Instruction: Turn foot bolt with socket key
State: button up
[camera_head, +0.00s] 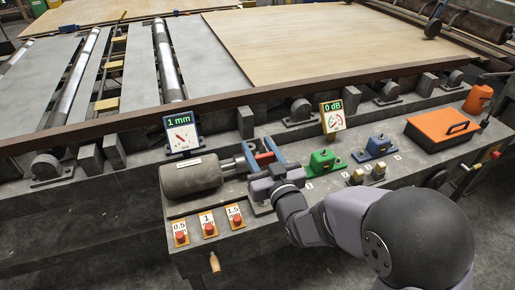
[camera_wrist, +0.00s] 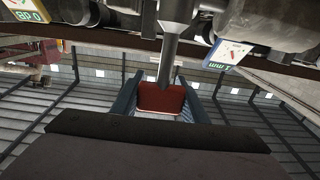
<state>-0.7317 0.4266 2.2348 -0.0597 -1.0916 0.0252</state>
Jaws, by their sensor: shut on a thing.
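My gripper (camera_head: 262,152) is over the bench beside the grey motor (camera_head: 190,177), its blue-grey fingers on either side of a red handle (camera_head: 265,155). In the wrist view my gripper (camera_wrist: 164,92) is shut on this red handle (camera_wrist: 160,100). A grey metal shaft (camera_wrist: 168,62) runs from the handle to the machine parts at the top edge. Handle and shaft look like the socket key. The foot bolt cannot be made out, and whether the key's far end sits on it is hidden.
Dials reading 1 mm (camera_head: 180,134) and 0 dB (camera_head: 332,117) stand behind. A green block (camera_head: 323,162), a blue block (camera_head: 377,146) and an orange box (camera_head: 442,130) are to the right. Red push buttons (camera_head: 209,228) line the front. A brown rail (camera_head: 215,103) runs behind.

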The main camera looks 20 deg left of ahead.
jog(key=shift+f+b, duration=0.1)
jog(key=shift+b, duration=0.2)
notch_tip(320, 180, down, 5)
jog(key=b, duration=0.5)
jog(key=shift+f+b, duration=1.2)
jog(key=shift+b, duration=0.2)
dwell(1.1)
jog(key=shift+n+g+y, duration=0.4)
jog(key=shift+g, duration=0.1)
